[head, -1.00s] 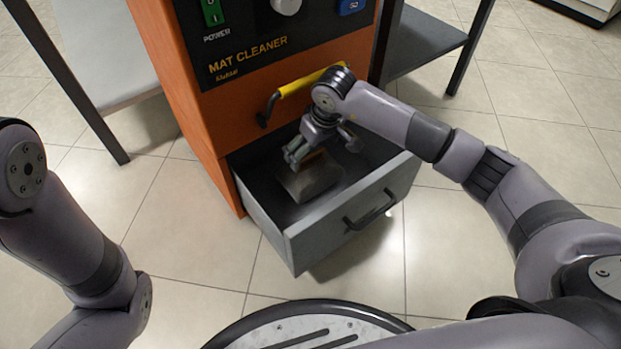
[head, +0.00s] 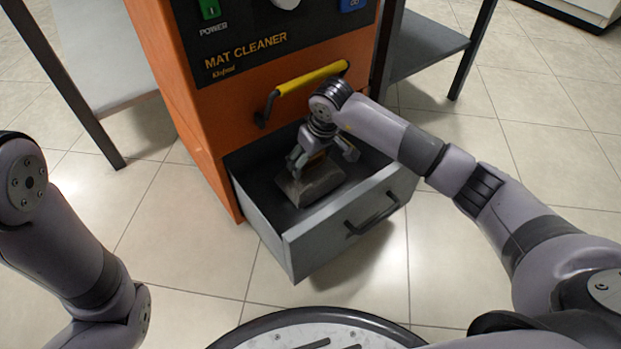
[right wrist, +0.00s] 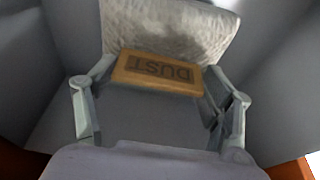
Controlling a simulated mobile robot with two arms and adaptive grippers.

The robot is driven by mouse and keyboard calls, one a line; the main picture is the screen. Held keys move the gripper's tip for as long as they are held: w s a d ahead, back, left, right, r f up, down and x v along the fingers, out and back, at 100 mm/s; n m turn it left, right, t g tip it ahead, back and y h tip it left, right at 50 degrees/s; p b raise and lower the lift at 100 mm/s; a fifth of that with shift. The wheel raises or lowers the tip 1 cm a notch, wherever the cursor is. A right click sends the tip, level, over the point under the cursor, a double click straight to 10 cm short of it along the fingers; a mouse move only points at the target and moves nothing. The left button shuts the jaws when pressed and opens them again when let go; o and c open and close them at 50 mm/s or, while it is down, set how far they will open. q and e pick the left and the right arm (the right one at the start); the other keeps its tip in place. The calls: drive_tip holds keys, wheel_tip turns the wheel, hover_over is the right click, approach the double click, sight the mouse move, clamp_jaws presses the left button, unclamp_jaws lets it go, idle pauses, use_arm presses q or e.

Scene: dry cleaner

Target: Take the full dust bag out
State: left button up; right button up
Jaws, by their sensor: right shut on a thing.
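The dust bag (head: 312,183) is a grey, boxy bag in the open drawer (head: 303,238) of the orange mat cleaner (head: 215,120). The right wrist view shows its pale mottled body (right wrist: 170,30) and a tan collar marked "DUST" (right wrist: 158,72). My right gripper (head: 320,162) reaches down into the drawer. Its fingers are shut on the tan collar, one at each side in the right wrist view (right wrist: 158,85). The bag's underside is hidden. My left arm shows at the left of the head view, but its gripper is out of view.
A yellow handle bar (head: 312,78) crosses the cleaner just above the drawer, close to my right wrist. The drawer's grey walls surround the bag. A grey table (head: 105,60) stands left and a shelf (head: 425,45) right. The tiled floor in front is clear.

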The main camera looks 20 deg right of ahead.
drive_tip(key=c, duration=0.9)
